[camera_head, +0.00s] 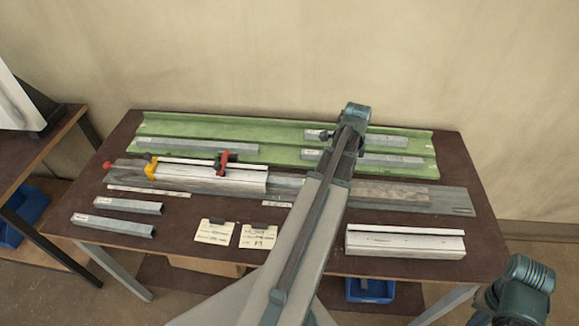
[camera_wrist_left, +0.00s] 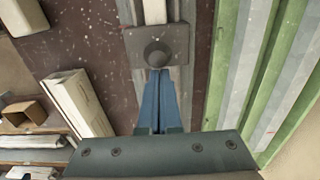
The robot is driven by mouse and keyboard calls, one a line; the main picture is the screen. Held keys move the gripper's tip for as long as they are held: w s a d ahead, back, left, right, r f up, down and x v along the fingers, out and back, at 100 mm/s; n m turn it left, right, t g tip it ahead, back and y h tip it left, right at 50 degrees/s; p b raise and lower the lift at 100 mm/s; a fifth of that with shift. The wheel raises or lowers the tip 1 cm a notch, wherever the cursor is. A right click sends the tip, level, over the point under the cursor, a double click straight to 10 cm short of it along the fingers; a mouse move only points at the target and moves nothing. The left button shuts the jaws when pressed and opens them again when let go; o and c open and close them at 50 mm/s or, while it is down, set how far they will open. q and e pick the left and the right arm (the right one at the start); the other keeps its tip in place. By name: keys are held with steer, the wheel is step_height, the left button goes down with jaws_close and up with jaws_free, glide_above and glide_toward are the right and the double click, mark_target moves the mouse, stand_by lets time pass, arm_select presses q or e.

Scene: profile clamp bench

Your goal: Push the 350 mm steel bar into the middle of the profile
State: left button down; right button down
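The pale profile (camera_head: 210,179) lies on a long grey base (camera_head: 430,196), with a red-and-black clamp (camera_head: 222,163) and a yellow part (camera_head: 151,168) at its left. Several grey steel bars, such as one at the front left (camera_head: 113,224), lie about; their labels are too small to tell which is 350 mm. My left arm hides its gripper in the head view. In the left wrist view my left gripper (camera_wrist_left: 160,78) has its blue fingers together, just short of a dark plate (camera_wrist_left: 178,42) with a round knob (camera_wrist_left: 157,54). I cannot tell if they touch. My right gripper is out of view.
A green tray (camera_head: 280,151) with several bars lies along the back. A pale block (camera_head: 405,242) lies front right and also shows in the wrist view (camera_wrist_left: 80,103). Two paper cards (camera_head: 215,232) lie at the front. My left arm crosses the table's middle.

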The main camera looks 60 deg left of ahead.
arm_select(q)
steer(key=shift+s+a, duration=1.5)
steer(key=shift+s, duration=0.2)
steer(key=shift+s+a, duration=1.45)
steer(key=shift+s, duration=0.3)
steer(key=shift+s+a, duration=1.5)
steer(key=shift+s, duration=0.2)
steer(key=shift+s+a, duration=0.35)
steer(key=shift+s, duration=0.05)
steer(key=shift+w+d, duration=0.15)
steer(key=shift+w+d, duration=0.4)
steer(key=shift+w, duration=0.05)
step_height(320, 180, up, 7)
steer(key=p, duration=0.7)
